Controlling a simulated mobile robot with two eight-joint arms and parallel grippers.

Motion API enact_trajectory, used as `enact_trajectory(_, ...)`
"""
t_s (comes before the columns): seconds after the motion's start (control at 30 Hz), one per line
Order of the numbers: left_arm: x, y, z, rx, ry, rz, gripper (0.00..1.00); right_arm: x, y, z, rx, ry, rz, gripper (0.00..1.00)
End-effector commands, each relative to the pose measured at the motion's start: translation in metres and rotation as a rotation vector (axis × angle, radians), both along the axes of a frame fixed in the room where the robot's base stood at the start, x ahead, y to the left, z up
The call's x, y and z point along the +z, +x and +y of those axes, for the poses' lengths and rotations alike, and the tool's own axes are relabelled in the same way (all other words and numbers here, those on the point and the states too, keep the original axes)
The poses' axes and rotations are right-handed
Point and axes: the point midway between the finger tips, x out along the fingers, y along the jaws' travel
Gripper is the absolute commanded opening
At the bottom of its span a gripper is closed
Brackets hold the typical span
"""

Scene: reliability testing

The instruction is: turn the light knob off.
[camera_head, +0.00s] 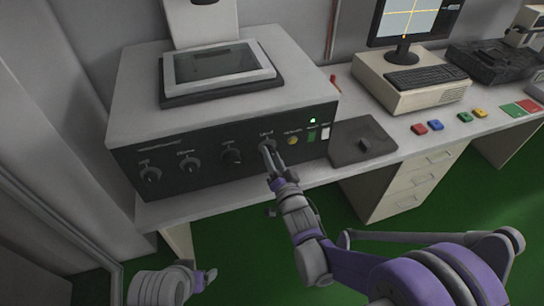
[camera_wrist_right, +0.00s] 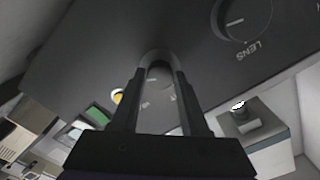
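The light knob (camera_head: 266,145) is the rightmost of several dark knobs on the black front panel of a grey machine. My right gripper (camera_head: 268,151) is at this knob, its two fingers pointing into the panel. In the right wrist view the fingers of the right gripper (camera_wrist_right: 161,78) stand apart, one on each side of the round light knob (camera_wrist_right: 158,73). I cannot tell whether they press on it. The knob's label and pointer are mostly hidden. My left gripper (camera_head: 206,278) is low at the bottom left, away from the panel; its fingers are too small to read.
A yellow button (camera_head: 293,141) and a lit green lamp (camera_head: 313,120) are right of the knob. The lens knob (camera_wrist_right: 243,18) is close by in the wrist view.

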Motion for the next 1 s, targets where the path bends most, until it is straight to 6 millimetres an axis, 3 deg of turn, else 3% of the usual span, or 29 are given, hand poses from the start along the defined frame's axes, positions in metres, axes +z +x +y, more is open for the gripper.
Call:
enact_trajectory(0.03,0.0000,0.0000,0.0000,0.000,0.000,0.000,0.79,0.0000,-0.0001,0.0000,0.000,0.000,0.000,0.34)
enact_trajectory(0.23,0.0000,0.0000,0.0000,0.000,0.000,0.000,0.79,0.0000,-0.0002,-0.0001,0.000,0.000,0.000,0.00)
enact_trajectory(0.63,-0.0015,-0.0001,0.0000,0.000,0.000,0.000,0.79,-0.0003,-0.0003,-0.0001,0.000,-0.047,-0.015,0.00)
enact_trajectory(1.0,-0.0073,-0.0005,0.0000,0.000,0.000,0.002,0.79,-0.0006,-0.0001,-0.0001,0.000,-0.301,-0.098,0.00)
